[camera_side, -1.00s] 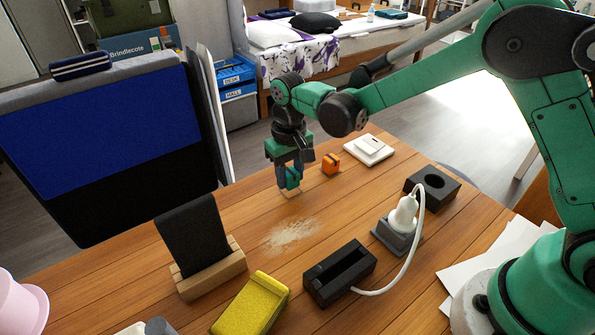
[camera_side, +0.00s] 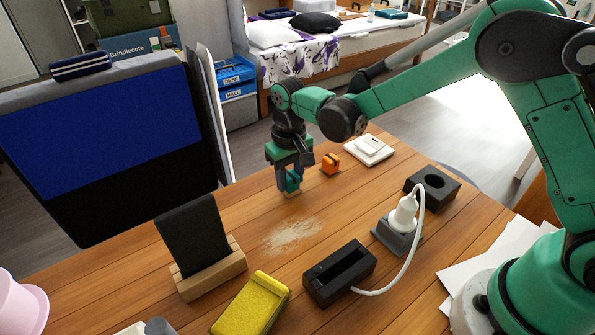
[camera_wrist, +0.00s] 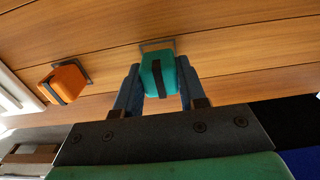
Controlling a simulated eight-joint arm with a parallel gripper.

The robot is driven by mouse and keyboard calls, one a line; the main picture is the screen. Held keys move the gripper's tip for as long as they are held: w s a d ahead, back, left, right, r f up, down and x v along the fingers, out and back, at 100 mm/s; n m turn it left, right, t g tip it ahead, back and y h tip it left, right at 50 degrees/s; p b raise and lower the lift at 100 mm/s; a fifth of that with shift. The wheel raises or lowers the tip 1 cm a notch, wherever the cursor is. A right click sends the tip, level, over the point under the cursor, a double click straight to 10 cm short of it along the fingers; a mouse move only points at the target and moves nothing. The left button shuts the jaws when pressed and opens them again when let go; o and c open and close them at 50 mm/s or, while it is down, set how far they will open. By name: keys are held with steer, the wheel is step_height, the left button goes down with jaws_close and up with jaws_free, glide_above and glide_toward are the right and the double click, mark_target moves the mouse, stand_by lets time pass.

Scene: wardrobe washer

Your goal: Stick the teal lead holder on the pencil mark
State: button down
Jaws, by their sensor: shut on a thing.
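The teal lead holder (camera_side: 292,181), a small block with a dark stripe, is between the fingers of my gripper (camera_side: 289,184). It also shows in the wrist view (camera_wrist: 158,75), with both blue fingers of my gripper (camera_wrist: 160,95) closed on its sides. The holder is low over the wooden table, at or very near the surface; I cannot tell if it touches. A grey edge (camera_wrist: 157,44) shows at its far side in the wrist view. I cannot tell whether this is its base or the pencil mark. The rest of the spot under it is hidden.
An orange block (camera_side: 330,163) with a dark stripe stands close by to the right, near a white switch plate (camera_side: 368,149). A dusty patch (camera_side: 292,235) lies in front. A black holder (camera_side: 340,273), a plug with its cable (camera_side: 403,214) and a yellow sponge (camera_side: 251,304) are nearer.

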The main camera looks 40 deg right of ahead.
steer(key=shift+f, duration=0.45)
stand_by(0.3)
steer(key=shift+c, duration=2.1)
jaws_free()
steer(key=shift+r, duration=0.1)
steer(key=shift+r, duration=3.45)
steer(key=shift+r, duration=0.15)
steer(key=s+d+r+t, duration=0.3)
steer(key=s+d, duration=0.1)
steer(key=s, duration=0.2)
steer(key=s+d+r+t, duration=0.3)
steer(key=s+d+t, duration=0.1)
steer(key=s, duration=0.3)
